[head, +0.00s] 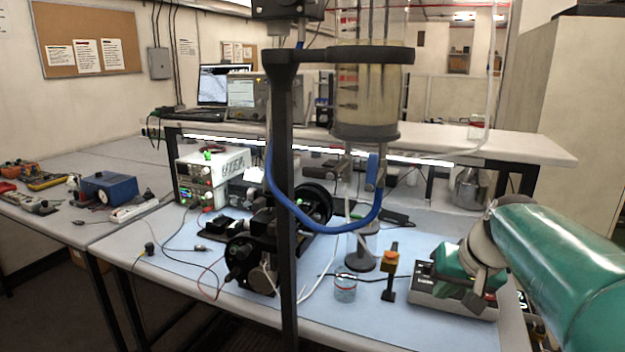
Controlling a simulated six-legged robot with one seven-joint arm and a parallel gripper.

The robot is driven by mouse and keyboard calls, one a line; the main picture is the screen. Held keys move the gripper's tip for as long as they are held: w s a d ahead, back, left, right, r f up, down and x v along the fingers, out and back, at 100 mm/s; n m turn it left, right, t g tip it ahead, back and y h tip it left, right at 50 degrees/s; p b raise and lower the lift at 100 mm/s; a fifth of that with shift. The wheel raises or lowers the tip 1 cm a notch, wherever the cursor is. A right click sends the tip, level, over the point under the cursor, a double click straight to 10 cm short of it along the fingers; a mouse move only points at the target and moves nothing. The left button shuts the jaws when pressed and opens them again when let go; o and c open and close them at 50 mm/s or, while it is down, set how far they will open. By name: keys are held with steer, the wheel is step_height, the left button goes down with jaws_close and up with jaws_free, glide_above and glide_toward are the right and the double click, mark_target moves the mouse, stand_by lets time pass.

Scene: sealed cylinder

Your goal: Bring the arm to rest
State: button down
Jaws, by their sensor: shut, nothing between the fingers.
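My arm (555,262), green with a pale joint ring, reaches in from the right edge of the head view. Its end, with my gripper (452,268), is low over a grey and black box (455,300) at the right front of the bench. My gripper is shut and holds nothing. The fingertips are small and dark against the box, and I cannot tell whether they touch it.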

steer(key=s+a+f+n+h, duration=0.1)
steer(key=s+a, duration=0.3)
steer(key=s, duration=0.5)
steer(key=s+a+f+n, duration=0.1)
steer(key=s+a+f, duration=0.3)
steer(key=s, duration=0.5)
steer(key=shift+a+f+t+h, duration=0.2)
steer(key=shift+f+t+h, duration=0.1)
steer(key=shift+h, duration=0.1)
